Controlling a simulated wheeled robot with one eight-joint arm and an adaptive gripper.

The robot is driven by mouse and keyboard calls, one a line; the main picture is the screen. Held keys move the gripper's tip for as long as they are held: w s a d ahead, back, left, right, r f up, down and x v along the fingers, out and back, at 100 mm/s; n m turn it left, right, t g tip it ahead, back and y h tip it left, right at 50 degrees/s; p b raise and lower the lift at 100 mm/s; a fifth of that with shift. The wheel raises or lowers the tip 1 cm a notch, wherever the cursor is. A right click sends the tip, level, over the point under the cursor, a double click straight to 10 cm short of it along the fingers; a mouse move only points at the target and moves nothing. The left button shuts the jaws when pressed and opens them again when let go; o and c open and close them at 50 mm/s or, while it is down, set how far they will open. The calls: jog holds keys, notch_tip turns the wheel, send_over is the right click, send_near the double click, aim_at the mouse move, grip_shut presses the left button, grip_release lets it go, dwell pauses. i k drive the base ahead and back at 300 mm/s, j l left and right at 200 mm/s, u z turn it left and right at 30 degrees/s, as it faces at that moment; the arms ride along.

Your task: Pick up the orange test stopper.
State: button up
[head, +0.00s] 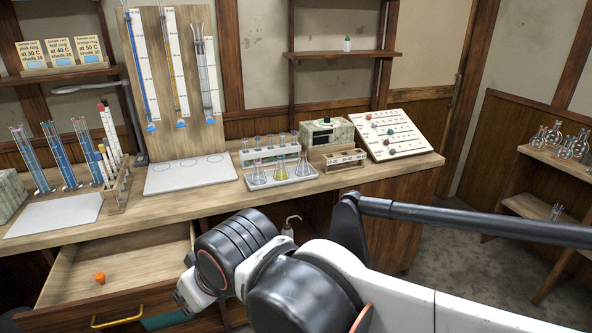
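A small orange stopper (100,277) lies inside the open wooden drawer (135,250), toward its front left. The drawer is pulled out below the bench, with a brass handle (117,317) on its front. My arm comes in from the right, and its wrist is just right of the drawer. The fingers of my gripper cannot be made out; only a white part near the end of the arm shows by the drawer's right side. The stopper is in plain view with nothing touching it.
The bench (215,200) carries tall cylinders (70,155), a white flask tray (280,176), a small rack (343,159) and a sloped sample board (391,132). The drawer is otherwise empty. Shelves with flasks (566,145) stand at the right.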

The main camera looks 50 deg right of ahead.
aim_at(100, 278)
jog(key=z, duration=1.35)
jog(key=j+z, duration=0.25)
jog(key=j, duration=1.25)
jog(key=i+j+u, duration=0.15)
jog(key=j, duration=0.2)
